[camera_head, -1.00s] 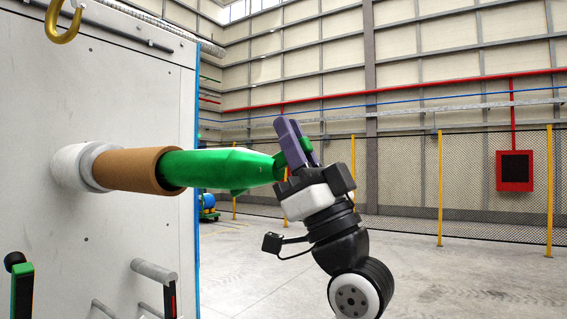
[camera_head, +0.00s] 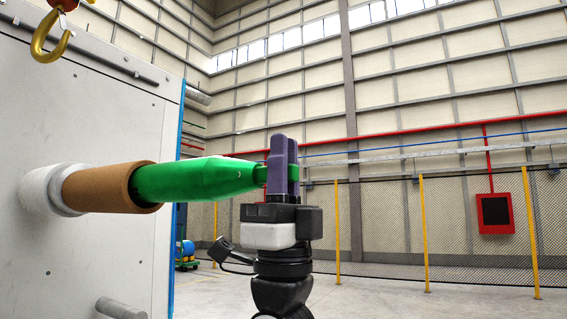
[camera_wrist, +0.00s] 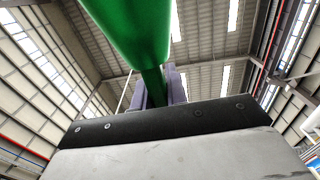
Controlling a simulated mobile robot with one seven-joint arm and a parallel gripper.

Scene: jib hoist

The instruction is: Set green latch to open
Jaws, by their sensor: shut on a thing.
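A long green tapered piece (camera_head: 200,178) sticks out to the right from a brown sleeve (camera_head: 105,187) on a grey-white panel (camera_head: 95,120). I cannot tell whether this piece is the green latch or a part of it. My gripper (camera_head: 282,165) stands upright at its narrow right end, its purple fingers shut on that end. The wrist view shows the green piece (camera_wrist: 137,30) running down into the fingers (camera_wrist: 160,88), which are partly hidden behind the gripper body.
A yellow hook (camera_head: 50,38) hangs at the upper left. A grey peg (camera_head: 122,308) juts from the panel below the sleeve. A fence with yellow posts (camera_head: 424,235) and a red box (camera_head: 495,213) are far behind. Open floor lies right of the panel.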

